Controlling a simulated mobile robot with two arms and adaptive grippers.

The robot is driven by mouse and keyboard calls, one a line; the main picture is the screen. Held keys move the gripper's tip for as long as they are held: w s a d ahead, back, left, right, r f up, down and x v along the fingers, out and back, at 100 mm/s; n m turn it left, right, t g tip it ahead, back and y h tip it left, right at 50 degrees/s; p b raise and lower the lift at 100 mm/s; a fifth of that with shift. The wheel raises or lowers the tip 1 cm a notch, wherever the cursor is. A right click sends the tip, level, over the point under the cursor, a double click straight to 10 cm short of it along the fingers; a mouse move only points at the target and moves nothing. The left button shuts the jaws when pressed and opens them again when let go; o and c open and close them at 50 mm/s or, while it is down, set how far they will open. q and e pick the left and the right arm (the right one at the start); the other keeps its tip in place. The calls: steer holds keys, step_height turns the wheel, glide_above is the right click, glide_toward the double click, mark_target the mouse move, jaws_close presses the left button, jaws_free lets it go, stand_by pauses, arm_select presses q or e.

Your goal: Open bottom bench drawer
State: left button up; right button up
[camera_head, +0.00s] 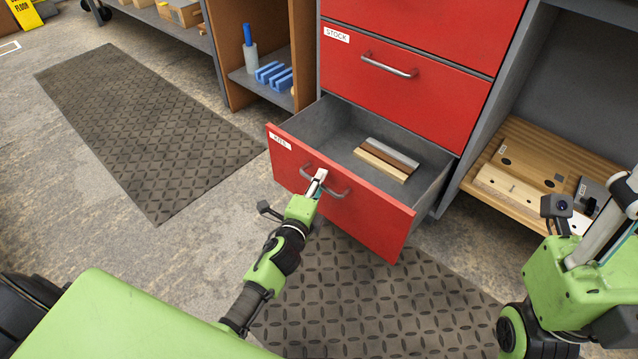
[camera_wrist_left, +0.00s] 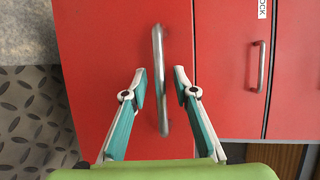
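The bottom bench drawer (camera_head: 355,207) has a red front with a small white label and stands pulled out, showing its grey inside. Its bar handle (camera_head: 338,191) is metal. My left gripper (camera_head: 317,180) is at the handle's left part in the head view. In the left wrist view, the handle (camera_wrist_left: 158,85) passes between the two fingertips of my left gripper (camera_wrist_left: 160,72), with a gap on each side, so the fingers are open around it. My right arm (camera_head: 570,270) is at the right edge; its fingers are not clear enough to judge.
Several flat bars (camera_head: 387,160) lie in the drawer. The closed STOCK drawer (camera_head: 400,85) is above. A wooden shelf (camera_head: 525,165) with parts is at right, an open cubby (camera_head: 262,75) with blue items at left. Dark mats (camera_head: 150,130) cover the floor, clear in front.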

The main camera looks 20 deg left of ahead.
arm_select(q)
steer(key=s+r, duration=0.2)
steer(key=s, duration=0.9)
steer(key=shift+s+d, duration=0.3)
steer(key=shift+s, duration=0.1)
steer(key=shift+r, duration=0.1)
